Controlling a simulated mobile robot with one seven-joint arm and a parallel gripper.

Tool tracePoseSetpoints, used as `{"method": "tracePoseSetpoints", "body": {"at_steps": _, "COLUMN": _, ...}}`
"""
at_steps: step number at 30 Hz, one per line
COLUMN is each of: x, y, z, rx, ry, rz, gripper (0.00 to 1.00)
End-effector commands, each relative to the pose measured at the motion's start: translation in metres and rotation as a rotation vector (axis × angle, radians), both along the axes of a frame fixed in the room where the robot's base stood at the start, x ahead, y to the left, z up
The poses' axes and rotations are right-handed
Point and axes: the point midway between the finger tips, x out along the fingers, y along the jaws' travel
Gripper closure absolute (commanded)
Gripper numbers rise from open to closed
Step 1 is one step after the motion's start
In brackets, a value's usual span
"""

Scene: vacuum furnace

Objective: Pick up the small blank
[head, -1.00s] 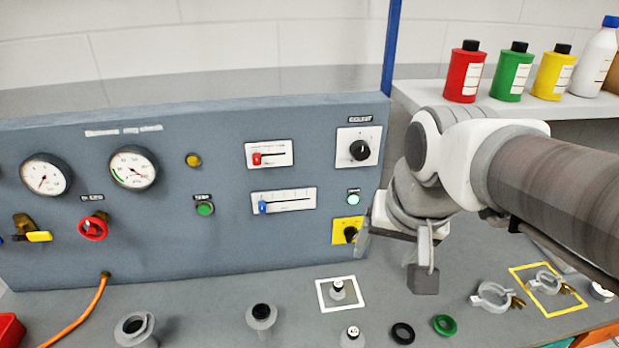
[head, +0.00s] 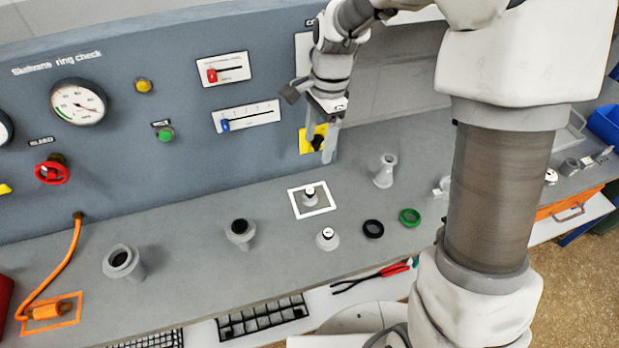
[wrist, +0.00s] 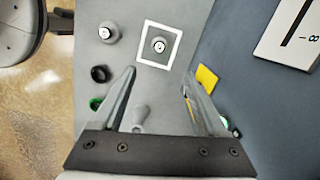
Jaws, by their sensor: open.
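Two grey blanks with white tops stand on the bench. The smaller-looking one (head: 310,197) stands inside a white square outline (head: 328,208). The larger-looking one (head: 327,239) stands in front of it, outside the outline. In the wrist view the smaller blank (wrist: 158,45) is inside the outline and the larger blank (wrist: 106,33) is to its left. My gripper (head: 329,155) hangs above the bench, near the panel's right end. In the wrist view my gripper (wrist: 160,78) is open and empty, with the small blank beyond its fingertips and touching neither finger.
A black ring (head: 373,229), a green ring (head: 409,217) and a grey fitting (head: 385,171) stand right of the blanks. The panel (head: 180,140) rises behind. Red-handled pliers (head: 385,273) lie in front.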

Motion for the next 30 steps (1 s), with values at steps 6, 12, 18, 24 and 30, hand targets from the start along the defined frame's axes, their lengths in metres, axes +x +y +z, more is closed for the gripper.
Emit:
{"method": "tracePoseSetpoints", "body": {"at_steps": 6, "x": -0.005, "y": 0.004, "z": -0.048, "rx": -0.001, "ry": 0.006, "rz": 0.001, "gripper": 0.24}}
{"method": "tracePoseSetpoints", "body": {"at_steps": 12, "x": -0.007, "y": 0.009, "z": -0.089, "rx": -0.001, "ry": 0.006, "rz": 0.002, "gripper": 0.24}}
{"method": "tracePoseSetpoints", "body": {"at_steps": 18, "x": -0.007, "y": 0.011, "z": -0.108, "rx": 0.000, "ry": 0.001, "rz": 0.002, "gripper": 0.24}}
{"method": "tracePoseSetpoints", "body": {"at_steps": 24, "x": -0.009, "y": 0.014, "z": -0.125, "rx": -0.001, "ry": 0.004, "rz": 0.002, "gripper": 0.24}}
{"method": "tracePoseSetpoints", "body": {"at_steps": 30, "x": -0.011, "y": 0.017, "z": -0.153, "rx": -0.001, "ry": 0.004, "rz": 0.002, "gripper": 0.24}}
